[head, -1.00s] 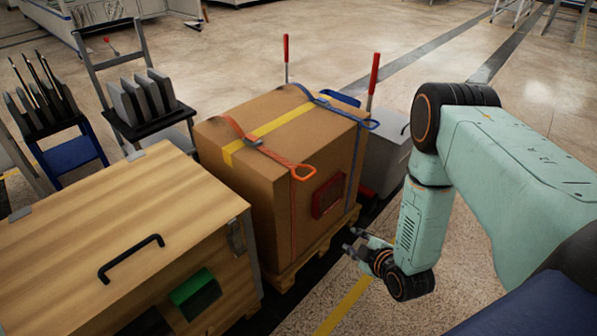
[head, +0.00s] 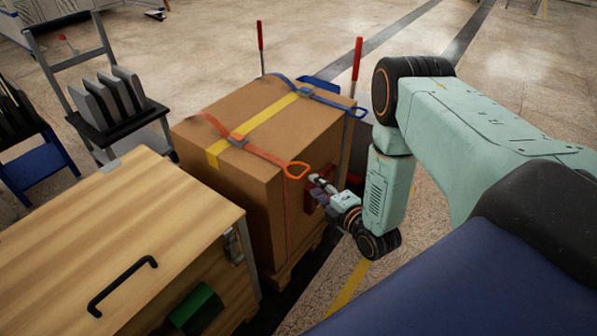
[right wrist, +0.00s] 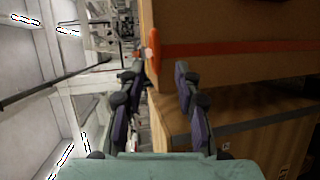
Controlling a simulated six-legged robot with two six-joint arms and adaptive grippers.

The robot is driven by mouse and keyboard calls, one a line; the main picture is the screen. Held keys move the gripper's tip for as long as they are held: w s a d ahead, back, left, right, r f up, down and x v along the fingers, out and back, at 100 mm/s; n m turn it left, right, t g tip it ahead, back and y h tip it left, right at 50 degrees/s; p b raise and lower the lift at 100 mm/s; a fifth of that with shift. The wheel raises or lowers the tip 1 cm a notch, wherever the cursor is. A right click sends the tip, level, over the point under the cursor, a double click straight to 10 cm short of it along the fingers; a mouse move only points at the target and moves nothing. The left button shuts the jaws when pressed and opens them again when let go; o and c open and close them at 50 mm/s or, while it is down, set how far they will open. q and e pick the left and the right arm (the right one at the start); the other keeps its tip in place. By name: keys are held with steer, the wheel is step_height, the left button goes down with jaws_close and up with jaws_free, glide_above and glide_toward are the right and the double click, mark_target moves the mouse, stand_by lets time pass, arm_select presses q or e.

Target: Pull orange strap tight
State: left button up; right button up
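The orange strap (head: 264,153) runs over the top of the cardboard box (head: 240,195) and ends in an orange loop handle (head: 297,170) at the top edge facing me. A thin orange tail hangs down that face. My right gripper (head: 315,186) is just below and to the right of the loop, near the box's side. In the right wrist view its fingers (right wrist: 155,85) are spread apart with nothing between them; the orange strap (right wrist: 235,48) and its loop (right wrist: 153,50) show just beyond the fingertips. My left gripper is not in view.
A blue strap (head: 325,98) with a blue loop crosses the box further back, and a yellow band runs along its top. A wooden crate (head: 130,230) with a black handle stands at left. Two red-handled levers (head: 357,60) rise behind the box. Floor at right is open.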

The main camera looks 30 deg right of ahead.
mark_target(305, 175)
steer(key=shift+n, duration=0.5)
steer(key=w+b, duration=0.1)
steer(key=w, duration=0.1)
steer(key=w+b, duration=0.1)
steer(key=w, duration=0.1)
steer(key=w+f, duration=0.1)
steer(key=w, duration=0.2)
steer(key=shift+d+b, duration=0.1)
steer(key=shift+b, duration=0.3)
steer(key=shift+w, duration=0.25)
steer(key=shift+c, duration=0.2)
jaws_close()
